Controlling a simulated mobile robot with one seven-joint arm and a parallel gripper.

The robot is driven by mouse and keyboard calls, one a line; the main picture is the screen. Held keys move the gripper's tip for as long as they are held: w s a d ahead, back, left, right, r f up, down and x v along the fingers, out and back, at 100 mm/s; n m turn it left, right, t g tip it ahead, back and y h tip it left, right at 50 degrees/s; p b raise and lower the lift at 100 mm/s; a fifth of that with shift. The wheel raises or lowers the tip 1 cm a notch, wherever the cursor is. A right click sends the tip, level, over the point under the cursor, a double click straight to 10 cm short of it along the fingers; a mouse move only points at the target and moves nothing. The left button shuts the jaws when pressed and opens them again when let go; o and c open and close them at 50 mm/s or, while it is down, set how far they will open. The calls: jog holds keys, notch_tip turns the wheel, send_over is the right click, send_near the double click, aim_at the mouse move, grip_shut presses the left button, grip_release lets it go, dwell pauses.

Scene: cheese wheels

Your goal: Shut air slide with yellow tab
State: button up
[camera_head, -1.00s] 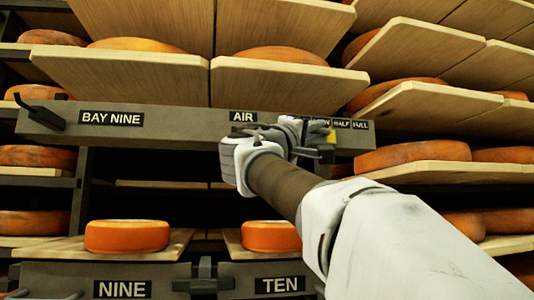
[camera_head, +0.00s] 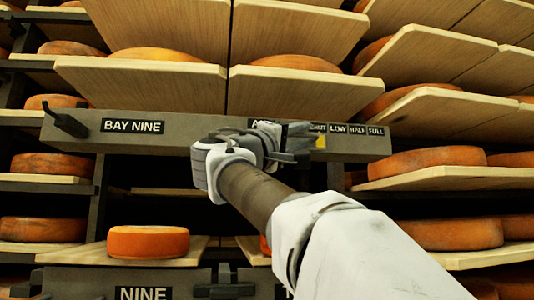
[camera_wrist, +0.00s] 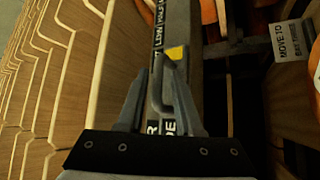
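The air slide's yellow tab (camera_head: 320,141) shows on the grey beam, just below the SHUT label (camera_head: 318,128). In the wrist view the yellow tab (camera_wrist: 177,53) sits beside the label strip, just beyond my fingertips. A dark looped handle (camera_wrist: 158,85) stands below it in that picture. My gripper (camera_wrist: 158,80) has its two fingers apart, one on each side of the handle. The right finger is very close to it; I cannot tell if it touches. In the head view my gripper (camera_head: 292,143) is in front of the beam and covers most of the AIR label.
The grey beam (camera_head: 190,140) reads BAY NINE, with a dark hook (camera_head: 65,121) at its left end. Wooden shelf boards with cheese wheels lie above, below and right. An orange wheel (camera_head: 148,242) sits below. A MOVE TO label (camera_wrist: 290,40) shows at right in the wrist view.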

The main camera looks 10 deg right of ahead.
jog(key=shift+o, duration=0.4)
jog(key=shift+d+r, duration=0.1)
jog(key=shift+s, duration=0.1)
jog(key=b+v, duration=0.5)
jog(key=v, duration=1.2)
jog(key=shift+a, duration=0.2)
